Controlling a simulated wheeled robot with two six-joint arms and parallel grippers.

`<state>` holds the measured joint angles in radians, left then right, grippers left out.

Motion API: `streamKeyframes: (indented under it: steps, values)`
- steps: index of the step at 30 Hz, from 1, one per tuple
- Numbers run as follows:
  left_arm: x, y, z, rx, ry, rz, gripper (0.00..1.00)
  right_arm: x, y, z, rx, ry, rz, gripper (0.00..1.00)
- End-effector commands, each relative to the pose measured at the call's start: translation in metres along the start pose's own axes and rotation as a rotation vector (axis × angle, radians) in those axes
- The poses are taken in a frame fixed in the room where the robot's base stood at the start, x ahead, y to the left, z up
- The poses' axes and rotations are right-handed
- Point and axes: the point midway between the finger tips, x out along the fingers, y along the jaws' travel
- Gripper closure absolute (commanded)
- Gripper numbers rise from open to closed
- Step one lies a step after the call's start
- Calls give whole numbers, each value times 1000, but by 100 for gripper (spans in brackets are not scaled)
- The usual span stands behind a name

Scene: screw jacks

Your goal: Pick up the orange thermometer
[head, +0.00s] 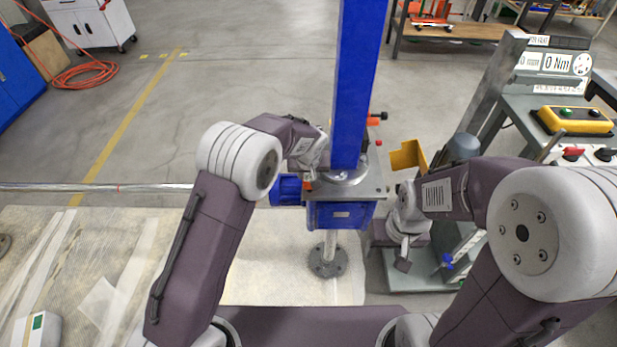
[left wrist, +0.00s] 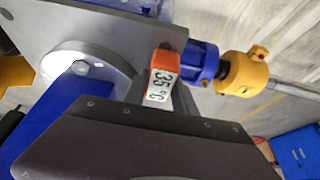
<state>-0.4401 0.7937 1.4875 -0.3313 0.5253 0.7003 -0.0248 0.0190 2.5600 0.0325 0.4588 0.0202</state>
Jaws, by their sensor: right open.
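The orange thermometer (left wrist: 163,75), with a white label reading 35 °C, stands on the grey plate by the blue motor in the left wrist view. In the head view a small orange spot (head: 308,186) beside the blue motor appears to be it, mostly hidden by my left gripper. My left gripper (head: 312,168) is right at it. In the left wrist view dark finger parts of the left gripper (left wrist: 160,98) show on both sides of its lower part; whether they touch it I cannot tell. My right gripper (head: 402,252) is open, pointing down, right of the screw jack.
A tall blue column (head: 358,80) rises from the jack's plate (head: 368,180), close to my left gripper. A yellow coupling (left wrist: 243,74) joins the blue motor (left wrist: 203,62) to a shaft. A grey bench (head: 510,110) with a yellow control box (head: 575,121) stands right.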

Motion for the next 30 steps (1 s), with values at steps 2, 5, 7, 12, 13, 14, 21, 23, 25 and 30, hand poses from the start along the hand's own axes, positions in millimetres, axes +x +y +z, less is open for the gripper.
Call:
streamKeyframes:
  steps: [2,5,7,12,13,14,21,23,25,30]
  values:
    - [0,0,0,0,0,0,95,0,0,0,0,0,0,46]
    - [0,0,0,0,1,0,100,0,0,0,0,0,0,46]
    - [0,0,0,0,0,0,100,0,0,0,0,0,0,46]
    - [-2,0,-1,0,1,0,100,0,0,0,0,0,0,46]
    - [-4,0,-2,0,1,1,100,-1,0,0,0,0,0,46]
    - [-6,0,-3,0,2,1,100,-1,0,0,0,0,0,46]
    - [-43,3,-17,1,4,2,100,-5,0,-1,0,0,0,46]
    - [-51,16,-12,4,3,3,100,-4,0,0,0,0,0,46]
    - [-63,30,-8,6,3,4,100,-4,0,0,0,0,0,46]
    - [-94,65,3,5,3,3,100,-5,0,0,0,0,0,46]
